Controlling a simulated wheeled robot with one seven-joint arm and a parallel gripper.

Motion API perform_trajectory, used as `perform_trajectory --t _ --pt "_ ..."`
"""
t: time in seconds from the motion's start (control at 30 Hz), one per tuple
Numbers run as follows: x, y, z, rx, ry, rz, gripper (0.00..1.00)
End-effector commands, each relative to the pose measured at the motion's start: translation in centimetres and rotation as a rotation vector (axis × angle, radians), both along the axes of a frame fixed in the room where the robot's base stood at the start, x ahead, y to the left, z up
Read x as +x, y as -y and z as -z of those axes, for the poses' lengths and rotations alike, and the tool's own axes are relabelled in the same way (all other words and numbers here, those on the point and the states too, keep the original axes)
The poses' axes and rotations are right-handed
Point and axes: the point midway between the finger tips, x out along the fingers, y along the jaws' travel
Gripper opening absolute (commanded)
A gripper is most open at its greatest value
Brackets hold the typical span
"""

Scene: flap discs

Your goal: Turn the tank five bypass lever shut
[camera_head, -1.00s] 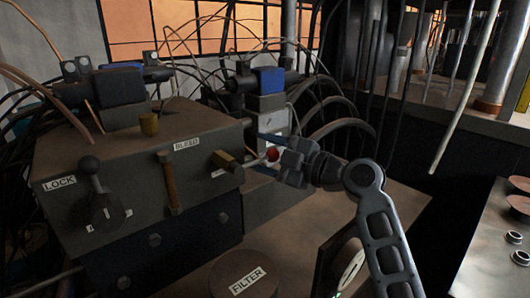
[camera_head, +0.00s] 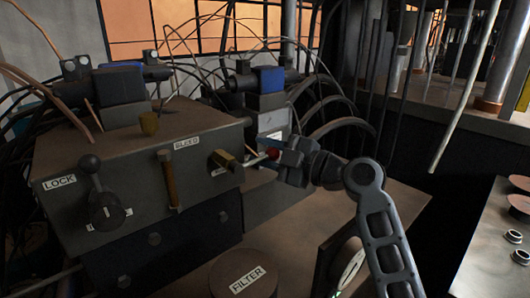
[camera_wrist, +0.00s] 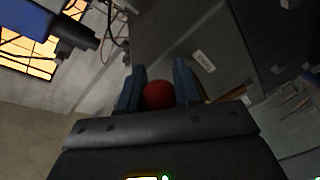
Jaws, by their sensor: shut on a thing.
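A lever with a red ball knob (camera_head: 272,153) sticks out to the right from a brass valve fitting (camera_head: 225,158) on the right side of the dark block. A thin pale rod joins the knob and fitting. A small label below the fitting is too partly hidden to read. My gripper (camera_head: 270,152) reaches in from the right and is shut on the red knob. In the wrist view the red knob (camera_wrist: 158,95) sits between the two blue-grey fingers.
The dark block (camera_head: 130,150) also carries a black LOCK lever (camera_head: 92,180) and a brass BLEED handle (camera_head: 168,180). A round FILTER cap (camera_head: 245,272) stands in front. Hoses and wires crowd behind. A bench edge is at right.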

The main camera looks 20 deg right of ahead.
Motion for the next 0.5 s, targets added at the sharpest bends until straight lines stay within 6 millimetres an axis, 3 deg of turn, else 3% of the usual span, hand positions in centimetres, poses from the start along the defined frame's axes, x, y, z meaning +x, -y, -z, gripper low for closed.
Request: perform_trajectory --t 0.27,0.5 --pt "0.0 0.0 -0.4 -0.068 0.026 0.0 0.0" --pt "-0.1 -0.2 -1.7 -0.232 0.082 0.0 0.0"
